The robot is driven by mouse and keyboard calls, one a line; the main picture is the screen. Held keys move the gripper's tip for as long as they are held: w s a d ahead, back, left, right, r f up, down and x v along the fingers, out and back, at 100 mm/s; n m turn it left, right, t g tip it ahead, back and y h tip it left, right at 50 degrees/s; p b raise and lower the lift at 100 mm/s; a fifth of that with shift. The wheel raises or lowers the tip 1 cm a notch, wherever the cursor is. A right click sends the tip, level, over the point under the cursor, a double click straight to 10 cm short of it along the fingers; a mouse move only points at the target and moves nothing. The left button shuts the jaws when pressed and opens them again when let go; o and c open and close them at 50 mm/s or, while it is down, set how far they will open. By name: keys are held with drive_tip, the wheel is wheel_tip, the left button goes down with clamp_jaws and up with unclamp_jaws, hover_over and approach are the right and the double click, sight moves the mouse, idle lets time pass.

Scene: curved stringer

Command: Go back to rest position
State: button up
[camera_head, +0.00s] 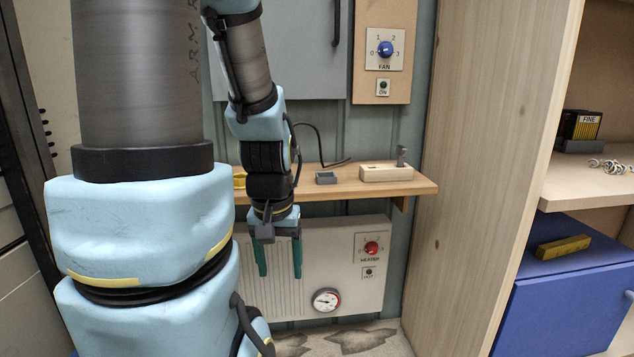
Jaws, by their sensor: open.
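My gripper (279,262) hangs at the end of my arm, pointing down. Its two green fingers are apart, with nothing seen between them. It is in front of the white heater panel (335,250), just below the level of the wooden shelf (400,187). My own blue and grey arm fills the left of the view and hides part of the room behind it.
The shelf bears a small grey holder (326,178) and a beige block with a lever (387,172). A tall wooden panel (480,180) stands to the right. Beyond it is a blue cabinet (565,300) with a yellow block (563,247).

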wheel_tip(320, 180, up, 19)
drive_tip(key=p, duration=1.7)
drive_tip(key=shift+w+p, duration=0.3)
drive_tip(key=shift+p, duration=0.1)
idle(1.4)
